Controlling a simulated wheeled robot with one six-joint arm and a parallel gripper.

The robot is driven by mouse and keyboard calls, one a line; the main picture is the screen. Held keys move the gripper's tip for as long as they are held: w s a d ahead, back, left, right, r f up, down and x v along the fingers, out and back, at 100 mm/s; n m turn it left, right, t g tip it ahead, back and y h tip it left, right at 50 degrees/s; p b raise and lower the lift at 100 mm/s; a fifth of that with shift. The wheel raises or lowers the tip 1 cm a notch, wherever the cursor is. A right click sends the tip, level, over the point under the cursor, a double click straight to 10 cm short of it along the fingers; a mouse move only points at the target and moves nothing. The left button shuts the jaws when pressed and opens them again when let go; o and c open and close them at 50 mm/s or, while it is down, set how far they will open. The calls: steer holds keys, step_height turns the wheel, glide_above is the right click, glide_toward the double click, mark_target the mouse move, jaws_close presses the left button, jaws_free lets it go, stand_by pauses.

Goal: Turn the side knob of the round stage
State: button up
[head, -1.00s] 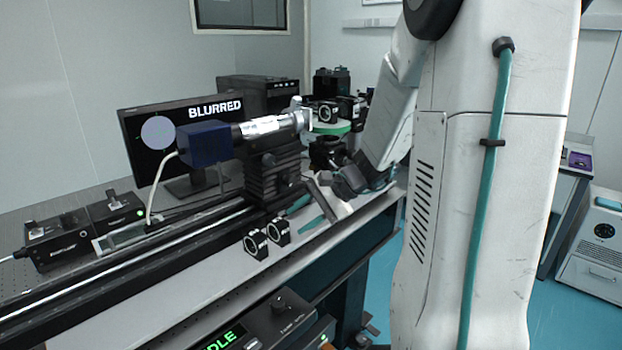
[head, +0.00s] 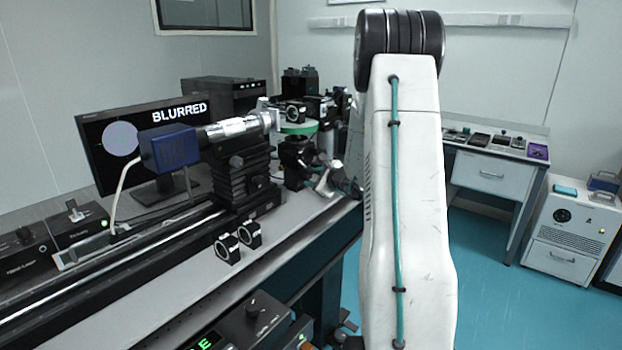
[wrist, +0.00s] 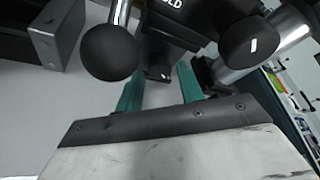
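The round stage (head: 298,128) has a green rim and sits on a dark mount at the back of the table, right of the blue camera box. My gripper (head: 318,172) is low beside this mount, partly hidden by my arm. In the wrist view its two teal fingers (wrist: 160,80) stand apart, open, with a dark block beyond the gap. A round black knob (wrist: 108,52) is left of the fingers. A second black knob with a white mark (wrist: 248,42) is to the right. I cannot tell which is the stage's side knob. I see no clear contact with either.
A monitor (head: 100,150) reads "BLURRED". The blue camera box (head: 168,146) and its silver tube lie left of the stage. Two small black optic mounts (head: 238,241) stand on the table's front part. A control box (head: 255,318) is below at the front.

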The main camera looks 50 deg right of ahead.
steer(key=shift+x, duration=0.95)
steer(key=c, duration=0.7)
steer(key=shift+r+m+y, duration=0.1)
steer(key=shift+m+y, duration=0.2)
steer(key=shift+m, duration=0.1)
steer(key=o, duration=0.7)
